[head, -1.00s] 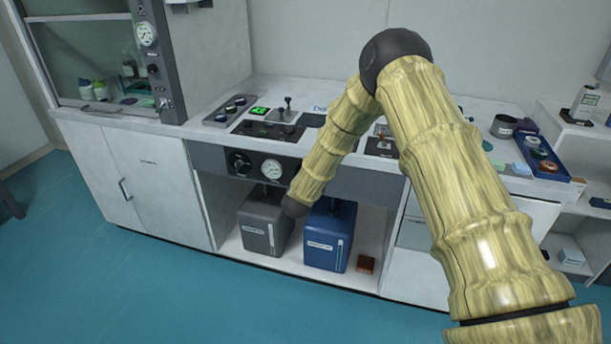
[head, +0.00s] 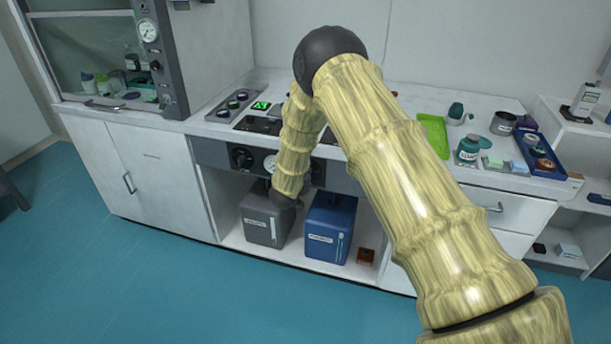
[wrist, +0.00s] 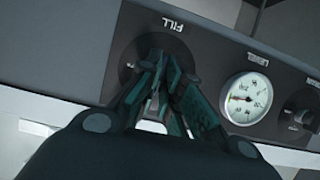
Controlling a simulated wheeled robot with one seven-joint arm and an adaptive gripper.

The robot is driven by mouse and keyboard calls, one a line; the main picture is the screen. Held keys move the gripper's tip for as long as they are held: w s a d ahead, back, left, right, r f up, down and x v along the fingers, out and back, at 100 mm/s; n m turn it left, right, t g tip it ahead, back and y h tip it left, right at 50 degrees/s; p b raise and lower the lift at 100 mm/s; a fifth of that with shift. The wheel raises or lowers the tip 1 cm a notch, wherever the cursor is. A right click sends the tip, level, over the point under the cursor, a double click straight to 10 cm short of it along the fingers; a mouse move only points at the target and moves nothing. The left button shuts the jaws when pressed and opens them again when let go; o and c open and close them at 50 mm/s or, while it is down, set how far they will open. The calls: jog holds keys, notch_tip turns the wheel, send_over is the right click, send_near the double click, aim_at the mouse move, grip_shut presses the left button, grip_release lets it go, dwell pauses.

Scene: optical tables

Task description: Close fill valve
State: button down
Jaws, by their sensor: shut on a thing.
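The fill valve (wrist: 140,42) is a dark round dial under an upside-down FILL label in the wrist view. My gripper (wrist: 160,66) has its fingers closed in at the middle of this dial, shut on its knob. The fingers hide most of the knob, so its angle cannot be read. The dark control panel (head: 212,154) runs along the front of the bench there.
A white gauge (wrist: 247,98) sits beside the fill valve, with another black knob (wrist: 302,117) beyond it; that knob also shows in the head view (head: 240,159). A grey container (head: 265,222) and a blue container (head: 327,232) stand below the panel. The teal floor in front is clear.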

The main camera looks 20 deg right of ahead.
jog(key=shift+f, duration=0.1)
jog(key=c, duration=1.6)
grip_release()
jog(key=v, duration=1.2)
jog(key=shift+a, duration=0.1)
